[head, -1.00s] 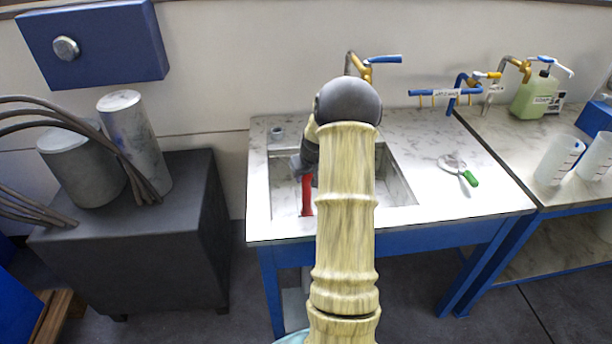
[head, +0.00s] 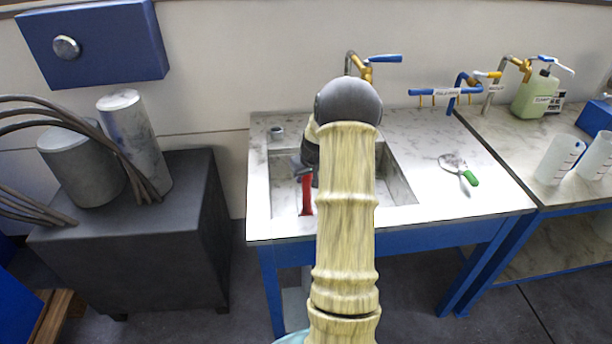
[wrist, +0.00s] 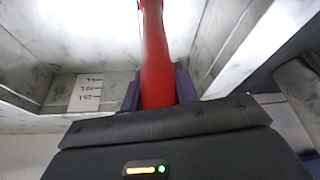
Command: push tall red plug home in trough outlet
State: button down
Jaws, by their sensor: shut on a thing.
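The tall red plug (head: 307,194) is inside the sink trough (head: 284,190), toward its left side, and looks upright. In the wrist view the red plug (wrist: 157,60) rises between the two dark fingers of my gripper (wrist: 158,90), which is shut on it. In the head view my gripper (head: 303,168) is mostly hidden behind my arm; only a dark part shows beside the plug. The trough outlet and the plug's lower end are hidden, so I cannot tell how they meet.
A brass tap with a blue lever (head: 384,59) stands behind the trough. A small grey cup-like piece (head: 277,132) is at the counter's back left. A green-handled tool (head: 468,177) lies on the right of the counter.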

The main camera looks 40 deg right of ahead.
jog(key=shift+f+b, duration=0.95)
jog(key=shift+f, duration=0.6)
jog(key=c, duration=1)
grip_release()
jog(key=shift+r, duration=0.1)
jog(key=v, duration=1.7)
jog(key=shift+s+b, duration=0.15)
jog(key=shift+b, duration=0.15)
jog(key=shift+a, duration=0.1)
